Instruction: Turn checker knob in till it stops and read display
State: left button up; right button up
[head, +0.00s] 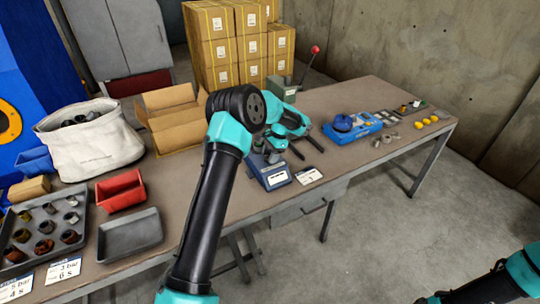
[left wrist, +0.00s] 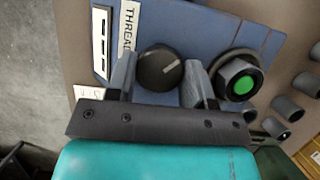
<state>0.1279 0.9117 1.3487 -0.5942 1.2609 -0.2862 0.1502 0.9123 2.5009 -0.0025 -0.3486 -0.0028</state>
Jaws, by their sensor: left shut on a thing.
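The checker is a blue box (head: 268,172) on the table in front of my left arm. In the left wrist view its blue top face (left wrist: 190,22) fills the upper middle. Its black round knob (left wrist: 158,66) has a pale line on top. My left gripper (left wrist: 160,75) is shut on this knob, one grey finger on each side. A white-framed panel with dark marks, probably the display (left wrist: 100,42), lies left of the knob; I cannot read a value. A "THREAD" label (left wrist: 128,28) is beside it. The right gripper is out of view.
A green-centred round part in a hex nut (left wrist: 241,82) is right of the knob. Several grey cylinders (left wrist: 285,108) stand beyond it. A white card (head: 309,174) lies right of the checker. A blue device (head: 352,126) stands farther right. Grey and red trays (head: 130,235) are left.

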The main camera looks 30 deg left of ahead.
pick_arm(q)
jog(key=o, duration=0.9)
jog(key=v, duration=1.7)
jog(key=shift+r, duration=0.2)
